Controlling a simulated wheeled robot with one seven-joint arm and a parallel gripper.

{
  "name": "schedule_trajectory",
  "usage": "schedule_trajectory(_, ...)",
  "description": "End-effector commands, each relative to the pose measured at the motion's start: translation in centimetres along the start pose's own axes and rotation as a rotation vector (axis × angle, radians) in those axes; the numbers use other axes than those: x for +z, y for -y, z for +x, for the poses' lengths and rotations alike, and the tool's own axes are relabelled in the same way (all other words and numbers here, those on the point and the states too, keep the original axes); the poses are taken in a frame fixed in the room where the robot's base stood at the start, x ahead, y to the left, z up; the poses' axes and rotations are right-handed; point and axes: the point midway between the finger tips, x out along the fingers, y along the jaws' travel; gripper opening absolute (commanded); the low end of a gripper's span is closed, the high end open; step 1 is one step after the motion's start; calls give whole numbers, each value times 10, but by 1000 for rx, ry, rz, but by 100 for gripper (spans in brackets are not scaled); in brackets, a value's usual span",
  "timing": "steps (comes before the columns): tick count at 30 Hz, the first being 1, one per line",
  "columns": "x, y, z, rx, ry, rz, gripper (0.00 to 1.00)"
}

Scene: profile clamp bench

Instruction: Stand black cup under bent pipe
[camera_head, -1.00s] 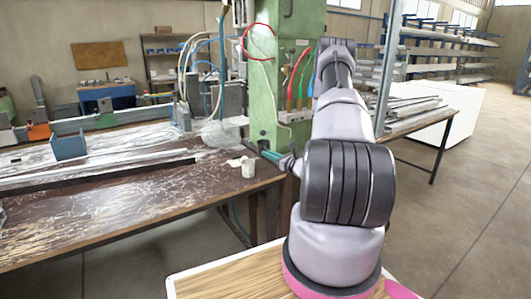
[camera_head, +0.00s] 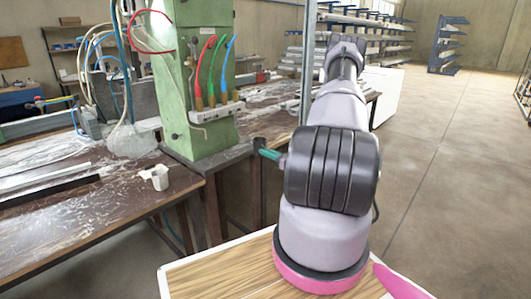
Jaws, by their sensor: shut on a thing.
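My gripper (camera_head: 271,155) shows only as a small teal and grey end sticking out to the left of my arm's dark joint. A small dark piece (camera_head: 258,144) at its tip looks like the black cup, in the jaws and clear of the bench; its shape is too small to make out. My arm hides part of the gripper. I cannot make out a bent pipe.
A brown workbench (camera_head: 95,222) on the left bears a white cup (camera_head: 159,178) near its right end and long profiles. A green machine column (camera_head: 200,90) with red, green and blue hoses stands behind. The floor (camera_head: 455,190) on the right is clear.

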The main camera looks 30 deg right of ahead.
Motion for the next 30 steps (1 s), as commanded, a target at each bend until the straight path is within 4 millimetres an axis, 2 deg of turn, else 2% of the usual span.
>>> schedule_trajectory(30,-17,0,77,1,1,-2,0)
